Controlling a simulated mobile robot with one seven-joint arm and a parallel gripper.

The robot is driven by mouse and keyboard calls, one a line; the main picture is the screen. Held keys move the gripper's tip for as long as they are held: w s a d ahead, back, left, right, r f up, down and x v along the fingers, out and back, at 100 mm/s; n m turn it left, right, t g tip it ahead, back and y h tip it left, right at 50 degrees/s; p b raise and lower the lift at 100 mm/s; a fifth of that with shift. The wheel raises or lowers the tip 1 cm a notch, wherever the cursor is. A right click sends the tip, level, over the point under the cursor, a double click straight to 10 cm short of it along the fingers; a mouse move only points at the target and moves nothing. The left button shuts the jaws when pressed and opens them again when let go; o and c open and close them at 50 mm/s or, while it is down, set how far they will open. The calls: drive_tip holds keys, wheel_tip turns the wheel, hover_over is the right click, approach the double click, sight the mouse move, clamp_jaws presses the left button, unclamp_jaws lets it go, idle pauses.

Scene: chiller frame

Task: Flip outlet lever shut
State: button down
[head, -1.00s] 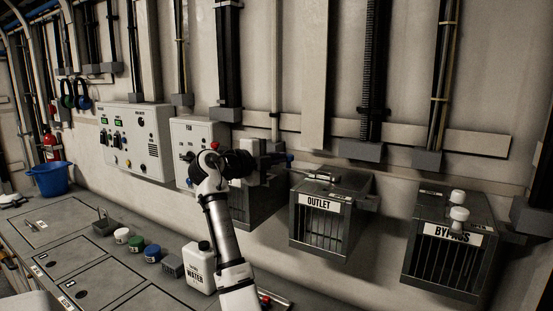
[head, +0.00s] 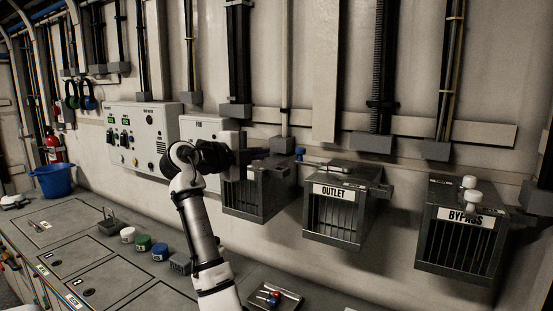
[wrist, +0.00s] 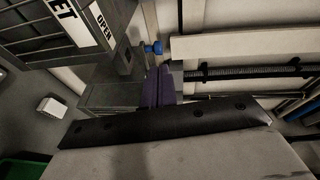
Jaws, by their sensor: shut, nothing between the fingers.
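The outlet box (head: 340,215) is a dark grey slatted housing with a white OUTLET label, on the wall right of centre in the head view. There, part of the OUTLET label and an OPEN label (wrist: 101,25) show at upper left. My gripper (wrist: 157,85) is shut and empty, its purple-looking fingers just below the blue knob; I cannot tell whether they touch. My arm partly hides it in the head view.
Another slatted box (head: 258,195) is left of the outlet box, and the BYPASS box (head: 460,240) with white knobs is to the right. Control panels (head: 142,140) are on the left wall. A bench (head: 75,245) below holds several small items and a blue bucket (head: 54,180).

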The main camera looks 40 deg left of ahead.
drive_tip(key=shift+s+a+r, duration=0.15)
drive_tip(key=shift+s+a, duration=0.2)
drive_tip(key=shift+s, duration=0.4)
drive_tip(key=shift+s+a+r, duration=0.1)
drive_tip(key=shift+s+a, duration=0.25)
drive_tip(key=shift+s, duration=0.35)
